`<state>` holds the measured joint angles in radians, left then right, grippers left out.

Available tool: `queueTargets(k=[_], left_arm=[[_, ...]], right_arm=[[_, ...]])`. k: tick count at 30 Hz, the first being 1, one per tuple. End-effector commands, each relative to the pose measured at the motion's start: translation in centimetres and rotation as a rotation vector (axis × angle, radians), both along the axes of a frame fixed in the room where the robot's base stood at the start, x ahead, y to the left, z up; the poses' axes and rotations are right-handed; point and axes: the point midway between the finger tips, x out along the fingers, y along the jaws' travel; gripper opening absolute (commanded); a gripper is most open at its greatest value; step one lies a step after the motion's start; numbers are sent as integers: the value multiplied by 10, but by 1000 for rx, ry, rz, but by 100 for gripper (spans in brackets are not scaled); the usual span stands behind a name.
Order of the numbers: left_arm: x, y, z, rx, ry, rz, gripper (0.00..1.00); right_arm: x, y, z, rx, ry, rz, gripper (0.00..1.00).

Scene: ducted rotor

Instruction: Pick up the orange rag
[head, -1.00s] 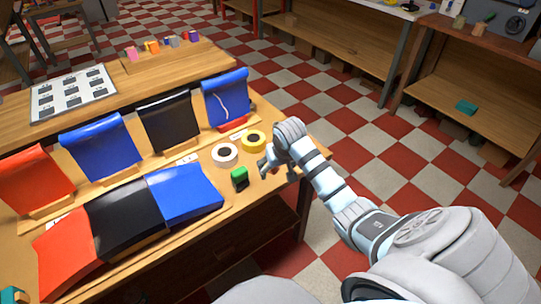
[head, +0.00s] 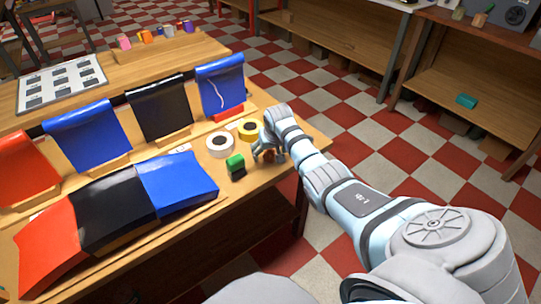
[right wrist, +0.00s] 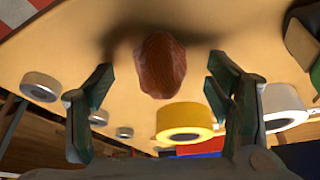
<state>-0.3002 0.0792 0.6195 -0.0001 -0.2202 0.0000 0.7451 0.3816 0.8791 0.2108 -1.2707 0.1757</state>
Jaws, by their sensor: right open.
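The orange rag (right wrist: 160,65) shows in the right wrist view as a crumpled orange-brown lump on the wooden tabletop. It lies between and just beyond the fingertips of my right gripper (right wrist: 160,82), which is open with a finger on each side. I see no contact between fingers and rag. In the head view the right gripper (head: 268,152) is low over the table's right end, beside the yellow tape roll, and mostly hides the rag. My left gripper is not in view.
The yellow tape roll (head: 248,130), white tape roll (head: 219,145) and a green-and-black block (head: 236,166) are close to the left of the gripper. Red, black and blue sheets (head: 178,183) cover the table further left. The table's right edge is near.

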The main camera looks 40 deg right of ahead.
Motion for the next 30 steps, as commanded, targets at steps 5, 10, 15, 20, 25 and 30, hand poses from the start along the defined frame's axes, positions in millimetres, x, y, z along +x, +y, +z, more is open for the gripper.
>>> queueTargets(k=[5,10,15,20,25,30], left_arm=[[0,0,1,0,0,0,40],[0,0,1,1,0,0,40],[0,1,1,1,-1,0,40],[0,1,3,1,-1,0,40],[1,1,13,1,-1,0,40],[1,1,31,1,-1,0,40]], right_arm=[[0,0,1,0,0,0,56],[0,0,1,0,0,0,28],[0,0,1,0,0,0,17],[0,0,5,0,0,0,17],[0,0,28,-1,-2,0,17],[1,-1,86,-2,-6,-2,17]])
